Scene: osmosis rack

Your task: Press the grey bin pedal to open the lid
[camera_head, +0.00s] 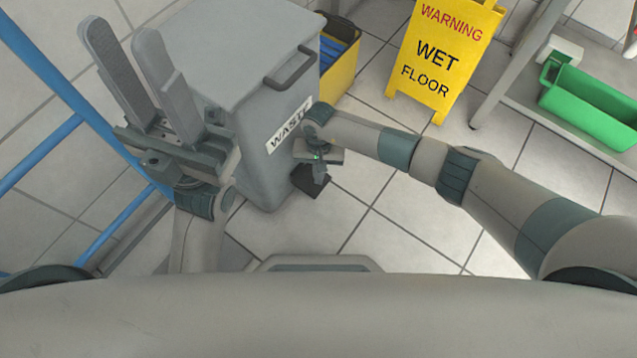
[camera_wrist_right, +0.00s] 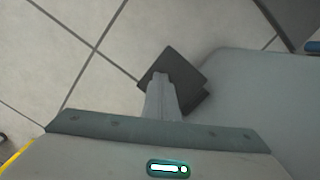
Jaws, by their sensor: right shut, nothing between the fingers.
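The grey bin (camera_head: 262,150) with a "WASTE" label stands left of centre in the head view, and its lid (camera_head: 225,45) looks closed. A dark pedal (camera_head: 304,180) sticks out low at the bin's front; it also shows in the right wrist view (camera_wrist_right: 192,78). My right gripper (camera_head: 320,180) is shut and empty, pointing down over the pedal. In the right wrist view its fingers (camera_wrist_right: 160,80) overlap the pedal and hide part of it; I cannot tell whether they touch. My left gripper (camera_head: 122,32) is open and empty, raised in front of the bin's left side.
A yellow wet floor sign (camera_head: 440,60) stands behind my right arm. A yellow bucket (camera_head: 342,65) is behind the bin. A green tub (camera_head: 590,105) sits on a shelf at right. A blue frame (camera_head: 75,120) is at left. Tiled floor right of the pedal is clear.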

